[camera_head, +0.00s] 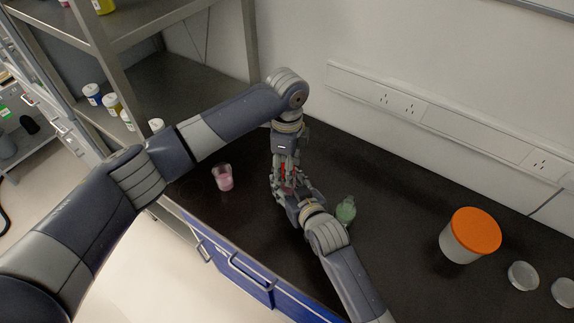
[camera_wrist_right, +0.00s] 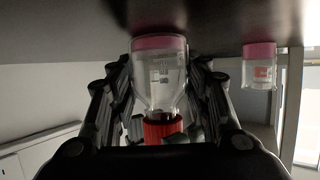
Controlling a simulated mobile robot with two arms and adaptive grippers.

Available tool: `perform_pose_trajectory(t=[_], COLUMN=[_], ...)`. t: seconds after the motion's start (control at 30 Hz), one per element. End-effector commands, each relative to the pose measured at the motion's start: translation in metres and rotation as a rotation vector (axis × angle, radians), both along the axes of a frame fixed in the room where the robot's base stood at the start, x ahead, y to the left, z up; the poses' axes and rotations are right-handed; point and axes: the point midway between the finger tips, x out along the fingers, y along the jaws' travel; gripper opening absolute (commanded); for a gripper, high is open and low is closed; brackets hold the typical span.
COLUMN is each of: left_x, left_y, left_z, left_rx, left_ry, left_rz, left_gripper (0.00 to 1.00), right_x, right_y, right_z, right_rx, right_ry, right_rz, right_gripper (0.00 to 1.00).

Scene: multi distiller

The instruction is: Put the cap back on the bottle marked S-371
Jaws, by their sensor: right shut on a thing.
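A clear bottle (camera_wrist_right: 160,85) with pink liquid shows upside down in the right wrist view, its base against the dark bench. A red cap-like piece (camera_wrist_right: 163,131) is at its neck; I cannot tell whether it is seated. My right gripper (camera_wrist_right: 160,100) is shut around the bottle, one finger on each side. In the head view my right gripper (camera_head: 289,188) comes from below, with bits of red (camera_head: 289,172) between the grippers. My left gripper (camera_head: 286,158) points down from above at the same spot; its fingers are too hidden to tell open or shut. The S-371 marking is not readable.
A beaker with pink liquid (camera_head: 223,178) stands left of the grippers; it also shows in the wrist view (camera_wrist_right: 259,70). A small green bottle (camera_head: 346,211) is close to my right wrist. A white tub with an orange lid (camera_head: 471,236) and clear dishes (camera_head: 523,276) stand at right.

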Motion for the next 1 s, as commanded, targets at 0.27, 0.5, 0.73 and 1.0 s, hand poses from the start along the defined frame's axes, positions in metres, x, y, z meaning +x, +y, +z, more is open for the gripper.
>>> perform_pose_trajectory(t=[0.27,0.5,0.73,1.0], left_x=[0.001,0.001,0.0,0.0], left_y=[0.0,0.0,0.0,0.0], left_z=[0.008,0.039,0.045,0.047], left_rx=[-0.001,-0.001,0.0,0.0], left_ry=[-0.002,-0.003,0.0,-0.001], left_rz=[0.001,0.002,0.002,0.055], left_gripper=[0.49,0.49,0.49,0.48], right_x=[0.0,0.0,0.0,0.0], right_y=[0.0,0.0,0.0,0.0], right_z=[-0.001,-0.001,-0.001,-0.001], right_rx=[-0.001,-0.001,-0.001,-0.001], right_ry=[0.002,0.002,0.002,0.002], right_rz=[0.0,0.0,0.0,0.0], right_gripper=[0.0,0.0,0.0,0.0])
